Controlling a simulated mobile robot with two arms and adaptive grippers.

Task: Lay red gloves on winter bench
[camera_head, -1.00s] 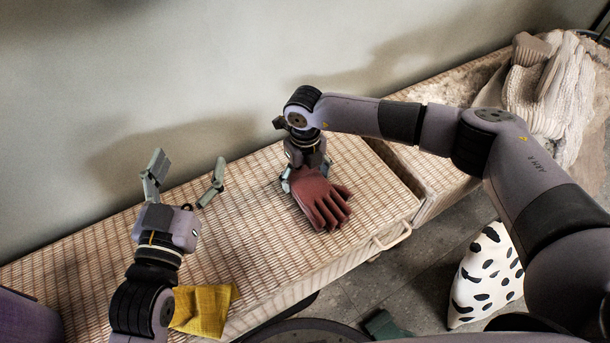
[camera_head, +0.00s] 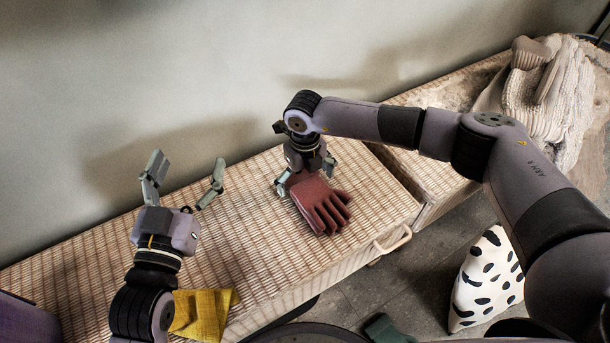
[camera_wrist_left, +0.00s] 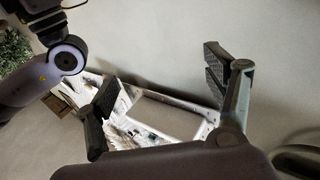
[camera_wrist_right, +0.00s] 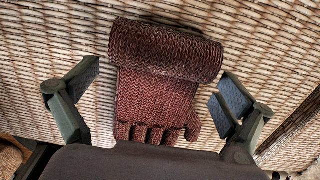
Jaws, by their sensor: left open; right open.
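The red gloves (camera_head: 321,207) lie on the woven top of the wicker bench (camera_head: 235,237), fingers towards its front edge. In the right wrist view the gloves (camera_wrist_right: 160,85) show a rolled cuff and knitted fingers. My right gripper (camera_head: 307,175) is above the cuff end, its fingers open on either side of the gloves with gaps visible in the wrist view. My left gripper (camera_head: 188,167) is open and empty above the left part of the bench. I cannot tell from the pictures which bench is the winter one.
A yellow cloth (camera_head: 204,312) lies at the wicker bench's front edge. A second bench (camera_head: 435,178) adjoins on the right, with cream knitwear (camera_head: 545,92) on it. A black-spotted white item (camera_head: 487,280) stands on the floor. A wall runs behind the benches.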

